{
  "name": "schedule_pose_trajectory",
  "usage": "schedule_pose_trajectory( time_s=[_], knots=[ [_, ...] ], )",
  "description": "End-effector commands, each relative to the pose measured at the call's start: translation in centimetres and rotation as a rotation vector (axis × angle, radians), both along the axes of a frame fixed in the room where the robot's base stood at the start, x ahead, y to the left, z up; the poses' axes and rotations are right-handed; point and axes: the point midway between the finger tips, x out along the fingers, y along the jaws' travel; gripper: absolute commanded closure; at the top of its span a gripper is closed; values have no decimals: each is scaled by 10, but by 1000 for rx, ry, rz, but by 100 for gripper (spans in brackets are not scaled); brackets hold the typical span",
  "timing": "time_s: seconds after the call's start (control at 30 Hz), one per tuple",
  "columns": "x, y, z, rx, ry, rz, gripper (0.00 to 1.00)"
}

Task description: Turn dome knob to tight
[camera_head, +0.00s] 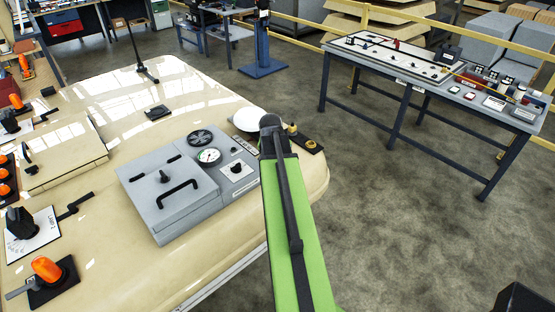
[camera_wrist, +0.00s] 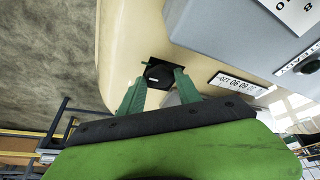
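A white dome (camera_head: 249,119) sits on the cream panel beside the grey instrument box, partly behind my arm. A dark plate with brass fittings (camera_head: 291,129) lies just right of my arm's end. In the wrist view, a black rounded knob-like piece (camera_wrist: 158,73) on a dark plate shows between the fingertips. I cannot tell whether this piece is the dome knob, or its setting. My gripper (camera_wrist: 159,74) is open, its two green fingers apart on either side of that piece. Contact is not clear. In the head view the fingers are hidden by my green arm.
The grey instrument box (camera_head: 160,211) with handle, gauge (camera_head: 209,156) and small selector knob (camera_head: 236,168) stands left of my arm. Orange knobs (camera_head: 47,268) and a black lever (camera_head: 72,207) are farther left. A workbench (camera_head: 400,66) stands right across open floor.

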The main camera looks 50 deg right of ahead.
Motion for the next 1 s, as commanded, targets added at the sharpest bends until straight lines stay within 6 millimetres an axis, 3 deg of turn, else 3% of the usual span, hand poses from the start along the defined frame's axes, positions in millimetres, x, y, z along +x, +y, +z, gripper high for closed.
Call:
schedule_pose_trajectory(
  time_s=[0.1,0.4,0.57,0.77,1.0],
  knots=[
    [0,0,0,0,0,1,43],
    [0,0,1,-1,-1,2,43],
    [-2,3,12,-1,-1,2,43],
    [-9,14,48,-1,-1,2,43],
    [-21,34,104,-1,-1,2,43]
  ],
)
